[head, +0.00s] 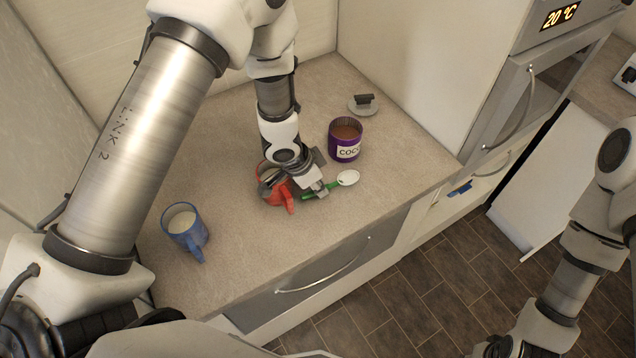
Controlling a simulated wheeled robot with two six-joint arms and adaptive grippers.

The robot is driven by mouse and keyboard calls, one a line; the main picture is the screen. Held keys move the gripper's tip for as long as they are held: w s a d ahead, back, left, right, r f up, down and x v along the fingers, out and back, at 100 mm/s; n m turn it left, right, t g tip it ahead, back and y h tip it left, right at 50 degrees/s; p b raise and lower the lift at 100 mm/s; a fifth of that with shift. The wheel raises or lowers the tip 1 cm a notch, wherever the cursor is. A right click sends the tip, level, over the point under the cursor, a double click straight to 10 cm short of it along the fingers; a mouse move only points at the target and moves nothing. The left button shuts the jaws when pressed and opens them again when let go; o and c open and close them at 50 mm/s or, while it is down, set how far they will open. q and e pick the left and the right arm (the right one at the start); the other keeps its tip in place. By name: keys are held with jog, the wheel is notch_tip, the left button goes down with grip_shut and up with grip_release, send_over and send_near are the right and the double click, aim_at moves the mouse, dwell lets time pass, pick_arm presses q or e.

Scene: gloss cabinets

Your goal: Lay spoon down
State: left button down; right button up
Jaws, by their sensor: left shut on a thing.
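The spoon (347,178) has a green handle and a white bowl end. It is low over the counter, just right of the red mug, with its bowl pointing right; I cannot tell if it touches the counter. My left gripper (318,188) is shut on its green handle. The red mug (271,191) stands partly hidden behind my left gripper. A purple cocoa tin (346,139) stands open behind the spoon, with brown powder in it. A blue mug (185,231) with white contents stands at the left. My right gripper (497,347) is only partly in view at the bottom right.
The tin's lid (363,103) lies on the counter behind the tin. The counter (255,243) is clear in front of the spoon and between the mugs. An oven (530,90) stands to the right. A drawer below it is open, and a white door panel (550,190) stands out over the floor.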

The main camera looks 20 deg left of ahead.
pick_arm(q)
jog(key=c, duration=1)
grip_release()
jog(key=shift+c, duration=0.2)
jog(key=v, duration=1.2)
